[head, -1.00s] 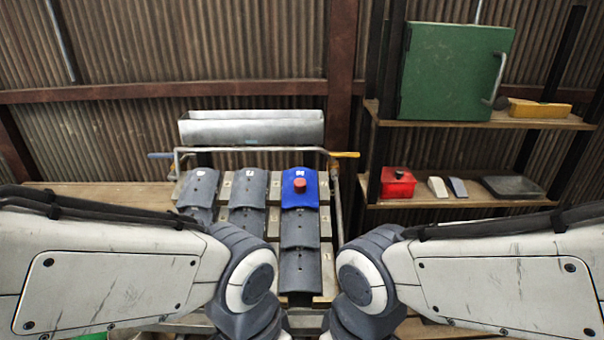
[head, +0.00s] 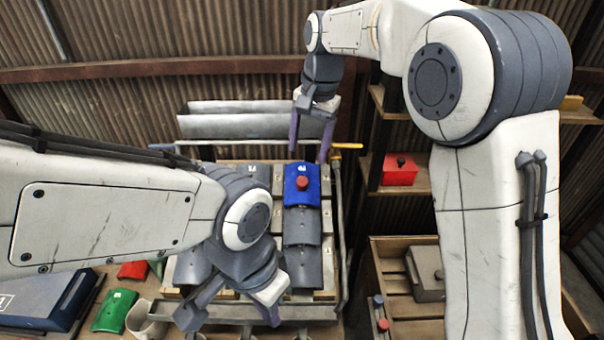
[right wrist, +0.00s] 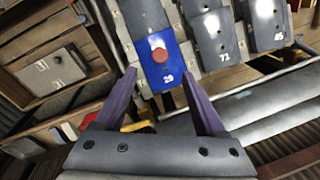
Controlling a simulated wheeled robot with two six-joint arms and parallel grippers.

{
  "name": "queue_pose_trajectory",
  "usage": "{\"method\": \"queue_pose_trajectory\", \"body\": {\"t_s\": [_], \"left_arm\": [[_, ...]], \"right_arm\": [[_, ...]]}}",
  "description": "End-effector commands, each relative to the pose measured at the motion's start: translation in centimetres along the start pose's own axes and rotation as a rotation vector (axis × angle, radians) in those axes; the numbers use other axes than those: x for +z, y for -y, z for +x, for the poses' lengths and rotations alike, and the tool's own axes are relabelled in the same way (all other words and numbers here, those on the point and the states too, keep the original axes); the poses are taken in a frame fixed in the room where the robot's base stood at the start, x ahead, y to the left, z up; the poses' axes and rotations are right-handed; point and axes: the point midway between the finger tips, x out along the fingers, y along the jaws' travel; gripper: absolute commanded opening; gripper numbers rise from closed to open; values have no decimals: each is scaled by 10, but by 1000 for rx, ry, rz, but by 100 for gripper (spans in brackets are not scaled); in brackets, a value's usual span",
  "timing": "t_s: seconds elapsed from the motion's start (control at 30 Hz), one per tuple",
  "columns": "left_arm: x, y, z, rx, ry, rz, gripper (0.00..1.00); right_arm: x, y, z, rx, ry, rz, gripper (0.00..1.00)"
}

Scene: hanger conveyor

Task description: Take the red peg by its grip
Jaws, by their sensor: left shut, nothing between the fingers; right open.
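The red peg (head: 302,183) shows as a round red head on a blue plate (head: 301,196) at the top of the right column of the sloped rack. In the right wrist view the red peg (right wrist: 163,55) and the blue plate (right wrist: 167,75), marked 29, lie ahead between and beyond the fingertips. Any part of the peg below its head is hidden. My right gripper (head: 310,154) is open and empty, with its purple fingers behind and above the blue plate. My left gripper (head: 231,318) is shut and empty in front of the rack, low in the head view.
Grey plates (head: 300,228) fill the rack around the blue one. A metal trough (head: 235,122) stands behind it. A red box (head: 400,170) sits on the right shelf. A small holder with a red-topped and a blue-topped piece (head: 382,324) stands right of the rack, beside a wooden crate (head: 420,330).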

Motion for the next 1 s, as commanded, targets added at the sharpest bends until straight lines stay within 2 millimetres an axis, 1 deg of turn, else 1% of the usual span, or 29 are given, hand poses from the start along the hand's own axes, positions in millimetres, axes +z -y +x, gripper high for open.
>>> {"method": "queue_pose_trajectory", "body": {"t_s": [0.1,0.3,0.47,0.57,0.67,0.7,0.8,0.9,1.0], "left_arm": [[0,0,-3,0,0,0,0],[0,0,-6,0,0,0,0],[0,-1,-8,0,0,0,0],[-1,-1,-14,0,0,-1,0],[-1,-2,-22,0,0,-1,0],[-1,-2,-22,0,0,-1,0],[-1,-2,-24,0,0,-1,0],[-1,-2,-24,0,0,-1,0],[-1,-2,-24,0,0,-1,0]], "right_arm": [[-4,1,12,2,2,17,72],[-4,2,42,1,1,14,72],[-3,2,53,1,1,12,72],[-4,2,64,2,2,11,72],[-4,1,79,3,3,11,72],[-5,1,86,2,2,10,72],[-5,1,97,1,1,10,72],[-5,1,102,-1,-1,10,72],[-5,1,103,-1,-2,10,72]]}}
